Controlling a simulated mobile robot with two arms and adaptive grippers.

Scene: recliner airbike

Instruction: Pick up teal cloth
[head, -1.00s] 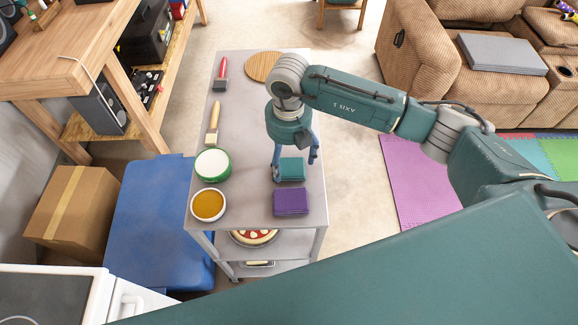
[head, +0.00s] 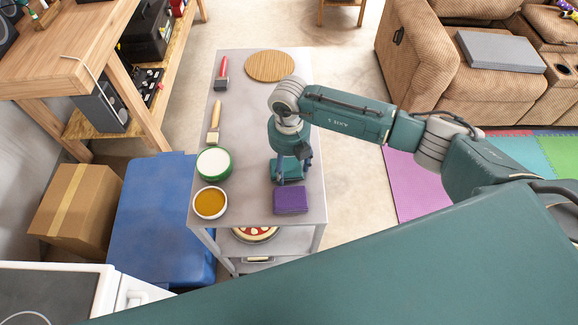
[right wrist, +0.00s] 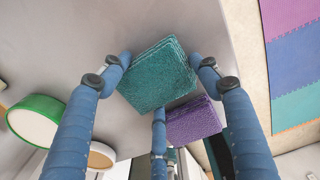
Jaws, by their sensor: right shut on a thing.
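The teal cloth (head: 288,170) is a folded square stack on the grey cart, behind the purple cloth in the head view. My right gripper (head: 291,172) is over it, pointing down, with its fingers around the cloth. In the right wrist view, the teal cloth (right wrist: 160,77) sits between the blue fingers, which are shut on it. I cannot tell whether the cloth is clear of the cart top. The gripper hides part of the cloth in the head view. My left gripper is not in view.
The purple cloth (head: 291,200) lies just in front on the cart (head: 243,140). A green-rimmed tin (head: 214,162), a bowl of orange-brown stuff (head: 210,203), a brush (head: 214,122), a red-handled brush (head: 222,74) and a round wooden board (head: 270,66) stand around it.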

